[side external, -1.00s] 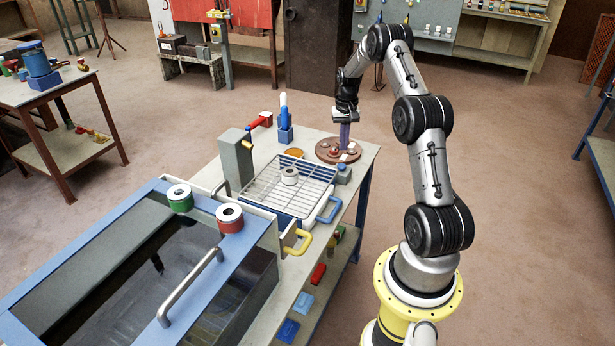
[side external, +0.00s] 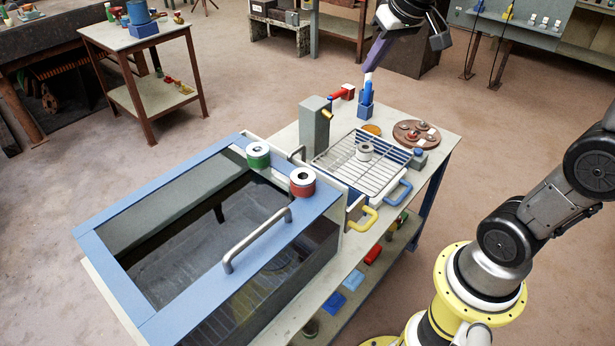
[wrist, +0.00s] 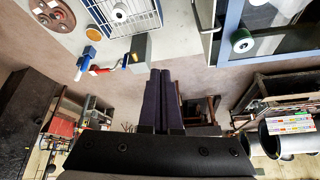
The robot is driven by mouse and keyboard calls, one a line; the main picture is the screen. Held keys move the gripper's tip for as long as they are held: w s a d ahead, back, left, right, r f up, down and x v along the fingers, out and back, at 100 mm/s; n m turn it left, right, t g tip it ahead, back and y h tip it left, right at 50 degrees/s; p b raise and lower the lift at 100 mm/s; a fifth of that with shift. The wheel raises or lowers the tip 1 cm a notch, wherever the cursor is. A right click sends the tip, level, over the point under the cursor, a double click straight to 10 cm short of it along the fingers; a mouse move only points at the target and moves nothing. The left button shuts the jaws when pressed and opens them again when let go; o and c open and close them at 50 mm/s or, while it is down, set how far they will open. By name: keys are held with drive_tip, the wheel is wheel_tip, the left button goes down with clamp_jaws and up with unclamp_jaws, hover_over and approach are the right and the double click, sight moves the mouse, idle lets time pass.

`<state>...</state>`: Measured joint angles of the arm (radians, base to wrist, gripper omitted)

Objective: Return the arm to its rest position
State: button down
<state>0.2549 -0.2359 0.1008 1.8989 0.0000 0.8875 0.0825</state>
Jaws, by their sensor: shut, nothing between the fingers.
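My gripper (side external: 371,68) shows at the top of the side view, raised above the far end of the worktable, its purple fingers slanting down and left. In the wrist view its two dark purple fingers (wrist: 161,72) lie side by side, shut, with nothing between them. The upper arm and elbow run out of the picture at the right of the side view. The fingers look clear of the table, though their tips overlap the white-topped blue tool (side external: 367,88) in the side view.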

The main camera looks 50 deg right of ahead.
drive_tip(key=s+a+n+t+y, duration=0.1)
drive_tip(key=s+a+n, duration=0.2)
drive_tip(key=s+a, duration=0.65)
drive_tip(key=s+f, duration=0.7)
drive_tip(key=s, duration=0.1)
drive_tip(key=shift+s+d+f+n+g, duration=0.2)
drive_tip(key=shift+d+n+g, duration=0.1)
drive_tip(key=shift+n+g, duration=0.1)
